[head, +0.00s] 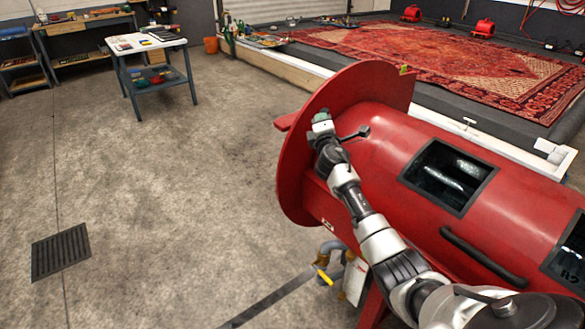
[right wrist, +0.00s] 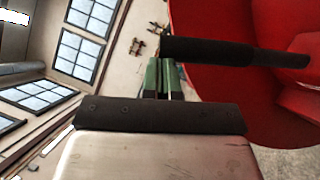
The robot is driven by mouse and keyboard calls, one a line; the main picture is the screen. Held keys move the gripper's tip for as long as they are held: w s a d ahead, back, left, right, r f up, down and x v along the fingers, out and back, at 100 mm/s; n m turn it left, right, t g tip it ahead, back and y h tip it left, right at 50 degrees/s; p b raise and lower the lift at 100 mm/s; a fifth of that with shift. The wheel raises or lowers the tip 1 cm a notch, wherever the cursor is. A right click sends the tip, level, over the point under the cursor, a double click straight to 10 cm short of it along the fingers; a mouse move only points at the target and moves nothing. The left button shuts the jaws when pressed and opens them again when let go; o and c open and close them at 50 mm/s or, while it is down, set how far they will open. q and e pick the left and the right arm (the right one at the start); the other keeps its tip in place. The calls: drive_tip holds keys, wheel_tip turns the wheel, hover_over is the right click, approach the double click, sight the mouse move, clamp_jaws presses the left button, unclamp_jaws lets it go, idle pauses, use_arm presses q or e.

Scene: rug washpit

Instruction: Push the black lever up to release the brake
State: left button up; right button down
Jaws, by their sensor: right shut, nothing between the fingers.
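The black lever (head: 353,135) sticks out by the red end disc of the large red drum machine, partly hidden behind my right gripper in the head view. In the right wrist view the lever (right wrist: 235,53) lies across the picture, with its thick grip end just past my fingertips. My right gripper (head: 321,122) is shut and empty, close to the lever. Its green fingers (right wrist: 161,76) are together, right by the grip end; whether they touch it I cannot tell. My left gripper is not in view.
The red drum (head: 400,130) has a dark window (head: 448,177) and a black handle bar (head: 482,258). A patterned rug (head: 430,65) lies in the pit behind. A small table (head: 150,45) stands back left. The floor on the left is clear around a drain grate (head: 60,252).

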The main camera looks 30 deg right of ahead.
use_arm(q)
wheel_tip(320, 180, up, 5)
drive_tip(key=p, duration=0.4)
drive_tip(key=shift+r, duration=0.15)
use_arm(e)
drive_tip(key=d, duration=0.1)
drive_tip(key=d+r+m+g, duration=0.1)
drive_tip(key=d+r+m, duration=0.1)
drive_tip(key=shift+w+d, duration=0.1)
drive_tip(key=shift+d, duration=0.3)
drive_tip(key=shift+d+r+m, duration=0.15)
drive_tip(key=shift+r+m, duration=0.05)
drive_tip(key=shift+m, duration=0.1)
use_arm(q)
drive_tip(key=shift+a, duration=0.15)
use_arm(e)
drive_tip(key=shift+f, duration=0.1)
